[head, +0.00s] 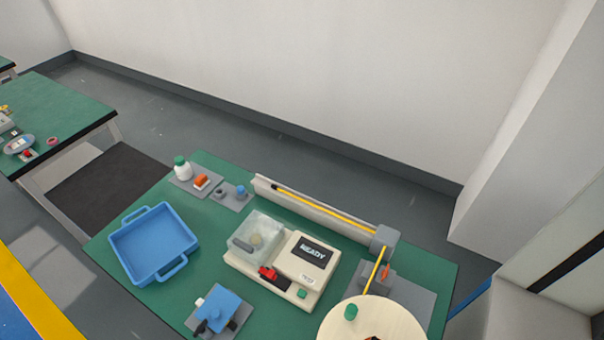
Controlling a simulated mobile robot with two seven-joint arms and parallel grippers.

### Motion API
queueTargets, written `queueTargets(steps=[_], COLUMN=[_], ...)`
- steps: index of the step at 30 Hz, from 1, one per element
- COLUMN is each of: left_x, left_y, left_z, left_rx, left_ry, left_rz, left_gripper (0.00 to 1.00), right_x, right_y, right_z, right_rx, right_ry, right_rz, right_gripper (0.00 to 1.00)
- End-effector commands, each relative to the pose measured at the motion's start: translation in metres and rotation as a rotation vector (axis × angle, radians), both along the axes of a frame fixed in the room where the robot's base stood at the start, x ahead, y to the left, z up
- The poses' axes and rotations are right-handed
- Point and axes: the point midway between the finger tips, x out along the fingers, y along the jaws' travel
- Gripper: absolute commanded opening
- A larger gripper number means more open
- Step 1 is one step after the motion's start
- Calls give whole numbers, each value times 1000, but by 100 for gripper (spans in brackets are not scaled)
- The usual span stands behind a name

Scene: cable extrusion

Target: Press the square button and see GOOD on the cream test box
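The cream test box (282,265) stands in the middle of the green table. Its dark screen (313,255) reads READY. A green button (302,294) that looks square sits on its front right, beside a small label. A red part (268,272) is on its front edge. A clear cover (256,233) stands over the left part of the box, with a round pale piece and a grey piece under it. Neither of my grippers is in view.
A blue tray (117,244) lies at left. A long trough with a yellow cable (325,205) runs behind the box.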

Motion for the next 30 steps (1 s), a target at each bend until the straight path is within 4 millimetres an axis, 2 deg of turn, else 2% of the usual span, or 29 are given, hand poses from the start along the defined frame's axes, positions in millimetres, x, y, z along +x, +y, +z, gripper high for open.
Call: queueTargets(steps=[2,14,30], left_x=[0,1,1], left_y=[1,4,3], left_z=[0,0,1], left_rx=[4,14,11], left_ry=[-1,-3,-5], left_rz=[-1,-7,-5], left_gripper=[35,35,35], right_x=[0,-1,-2], right_y=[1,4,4], right_z=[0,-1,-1], right_rx=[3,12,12], right_ry=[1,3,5], right_rz=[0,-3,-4], right_gripper=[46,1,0])
